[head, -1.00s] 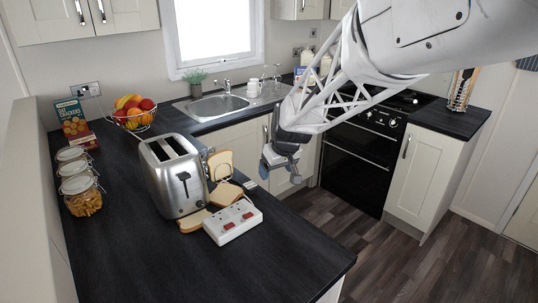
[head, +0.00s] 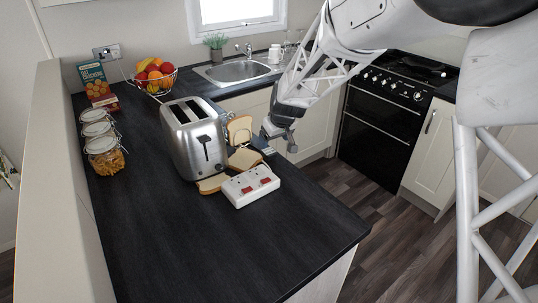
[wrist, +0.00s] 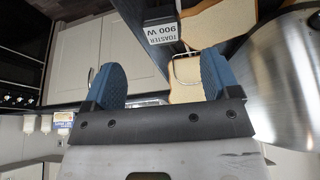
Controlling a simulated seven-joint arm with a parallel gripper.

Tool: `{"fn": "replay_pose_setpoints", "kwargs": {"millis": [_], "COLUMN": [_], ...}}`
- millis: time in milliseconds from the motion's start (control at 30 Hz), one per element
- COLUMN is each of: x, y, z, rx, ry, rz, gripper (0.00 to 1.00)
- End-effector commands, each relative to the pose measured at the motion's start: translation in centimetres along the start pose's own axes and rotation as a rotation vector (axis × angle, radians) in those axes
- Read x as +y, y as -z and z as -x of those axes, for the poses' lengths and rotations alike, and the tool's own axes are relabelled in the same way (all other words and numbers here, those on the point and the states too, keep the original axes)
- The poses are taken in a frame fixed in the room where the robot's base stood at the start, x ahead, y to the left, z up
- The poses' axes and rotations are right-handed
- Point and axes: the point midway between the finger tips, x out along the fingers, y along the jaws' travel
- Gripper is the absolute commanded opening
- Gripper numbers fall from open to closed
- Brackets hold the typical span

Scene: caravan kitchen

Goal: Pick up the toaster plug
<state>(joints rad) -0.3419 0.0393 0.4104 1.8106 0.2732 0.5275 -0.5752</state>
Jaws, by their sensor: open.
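The toaster plug (wrist: 160,28), a dark block with a white label reading "TOASTER 900 W", shows in the wrist view beyond my fingertips, by the counter edge. My gripper (wrist: 160,78) is open and empty, its two blue fingers spread with the plug ahead of the gap between them. In the head view my gripper (head: 266,138) is at the counter's edge, right of the steel toaster (head: 196,140); the plug is hard to make out there. The toaster's curved side also shows at the right of the wrist view (wrist: 285,75).
Bread slices (head: 240,128) lean and lie beside the toaster, close to my gripper. A white socket strip (head: 250,186) lies in front of them. Glass jars (head: 104,157) and a fruit basket (head: 155,77) stand farther left and back. The front counter (head: 200,245) is clear.

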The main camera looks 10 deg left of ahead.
Motion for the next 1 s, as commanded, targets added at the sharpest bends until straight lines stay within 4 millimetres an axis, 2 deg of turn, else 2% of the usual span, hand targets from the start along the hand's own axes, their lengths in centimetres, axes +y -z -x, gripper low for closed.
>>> {"fn": "replay_pose_setpoints", "kwargs": {"millis": [233,767,1000], "x": [0.0,-0.1,-0.3], "y": [0.0,0.0,0.1], "z": [-1.9,-2.6,-4.9], "rx": [-0.001,-0.001,-0.002], "ry": [0.001,0.0,0.001], "rz": [0.0,0.0,-0.001], "gripper": [0.82,0.82,0.82]}}
